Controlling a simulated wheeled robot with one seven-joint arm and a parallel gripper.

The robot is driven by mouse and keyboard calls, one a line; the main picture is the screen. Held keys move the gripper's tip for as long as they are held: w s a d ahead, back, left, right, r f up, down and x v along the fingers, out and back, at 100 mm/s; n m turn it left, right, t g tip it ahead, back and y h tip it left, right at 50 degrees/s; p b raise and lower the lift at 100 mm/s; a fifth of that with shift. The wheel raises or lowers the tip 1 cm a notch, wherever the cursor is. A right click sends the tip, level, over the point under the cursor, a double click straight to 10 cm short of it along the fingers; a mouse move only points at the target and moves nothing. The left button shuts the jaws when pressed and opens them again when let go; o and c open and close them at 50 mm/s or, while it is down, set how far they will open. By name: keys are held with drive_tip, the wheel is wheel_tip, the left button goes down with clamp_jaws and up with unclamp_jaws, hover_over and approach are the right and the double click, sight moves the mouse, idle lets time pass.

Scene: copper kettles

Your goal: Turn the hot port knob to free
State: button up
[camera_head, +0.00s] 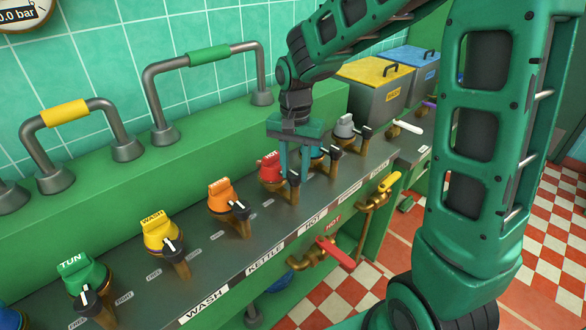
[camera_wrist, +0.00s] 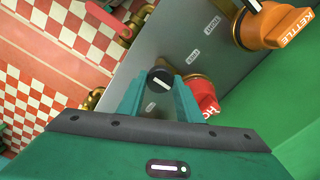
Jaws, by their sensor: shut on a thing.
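The hot port knob is a small black knob with a white pointer line (camera_wrist: 160,80); in the wrist view it sits between the two green fingers of my gripper (camera_wrist: 161,77). My gripper is shut on it. The red HOT cap (camera_wrist: 205,97) stands just beside the right finger. In the head view my gripper (camera_head: 293,174) reaches down onto the panel, and the red cap (camera_head: 268,168) shows to its left. The knob is partly hidden there by the fingers. The white line lies slanted in the wrist view.
The orange kettle cap (camera_head: 221,194), yellow wash cap (camera_head: 158,230) and green tun cap (camera_head: 82,272) stand left along the grey panel, each with a black knob. A grey cap (camera_head: 345,126) is to the right. A red-handled tap (camera_head: 335,252) hangs below the panel's front edge.

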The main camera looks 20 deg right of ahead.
sight(295, 172)
drive_tip(key=shift+w+a+n, duration=0.1)
drive_tip(key=shift+n, duration=0.2)
drive_tip(key=n, duration=0.4)
drive_tip(key=shift+r+n, duration=0.1)
drive_tip(key=shift+n, duration=2.5)
drive_tip(key=o, duration=1)
drive_tip(key=shift+o, duration=0.2)
wheel_tip(295, 172, up, 11)
drive_tip(key=shift+f, duration=0.2)
